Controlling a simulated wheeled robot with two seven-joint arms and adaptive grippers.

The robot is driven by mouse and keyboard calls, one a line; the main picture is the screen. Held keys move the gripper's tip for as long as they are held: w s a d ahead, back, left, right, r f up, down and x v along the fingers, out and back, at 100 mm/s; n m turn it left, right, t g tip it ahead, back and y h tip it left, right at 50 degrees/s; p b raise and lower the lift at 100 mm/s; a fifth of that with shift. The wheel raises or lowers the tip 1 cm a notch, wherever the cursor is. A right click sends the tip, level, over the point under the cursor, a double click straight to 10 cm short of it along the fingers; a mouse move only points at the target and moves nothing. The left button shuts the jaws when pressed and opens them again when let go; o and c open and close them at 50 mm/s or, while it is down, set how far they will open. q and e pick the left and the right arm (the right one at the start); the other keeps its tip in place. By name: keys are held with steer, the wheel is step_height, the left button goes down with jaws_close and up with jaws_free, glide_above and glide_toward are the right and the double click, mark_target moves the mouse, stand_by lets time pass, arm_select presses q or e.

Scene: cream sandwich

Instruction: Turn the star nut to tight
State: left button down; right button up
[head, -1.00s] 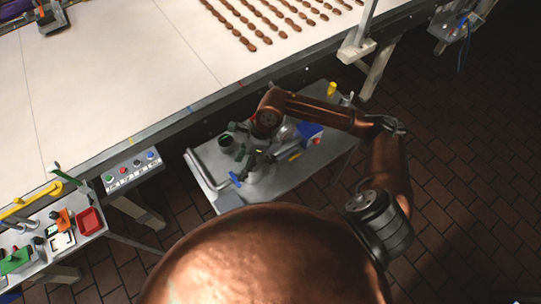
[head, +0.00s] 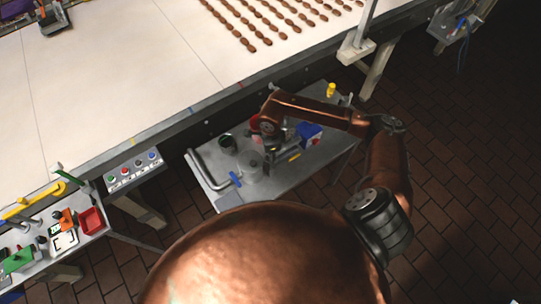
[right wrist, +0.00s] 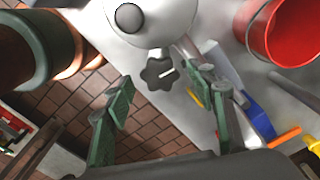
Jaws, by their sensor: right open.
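The star nut (right wrist: 160,73) is a dark knob with several lobes and a pale line on it, in the right wrist view. It sits at the edge of a light grey round machine part (right wrist: 165,28) with a dark round cap. My right gripper (right wrist: 165,92) is open with green-padded fingers. The nut lies ahead of the gap between them, and I see no finger clearly gripping it. In the head view my right gripper (head: 272,146) is small and partly hidden by its arm, beside the grey round vessel (head: 252,166). The nut is too small to make out there. My left gripper is not in view.
The grey low table (head: 300,170) also holds a red bucket (right wrist: 287,35), a blue box (head: 309,131), a dark green cup (head: 228,143) and a yellow item (head: 331,89). A long white belt table (head: 110,70) stands beyond. Brick floor lies at right.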

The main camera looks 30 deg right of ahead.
steer(key=c, duration=1.2)
steer(key=shift+o, duration=0.2)
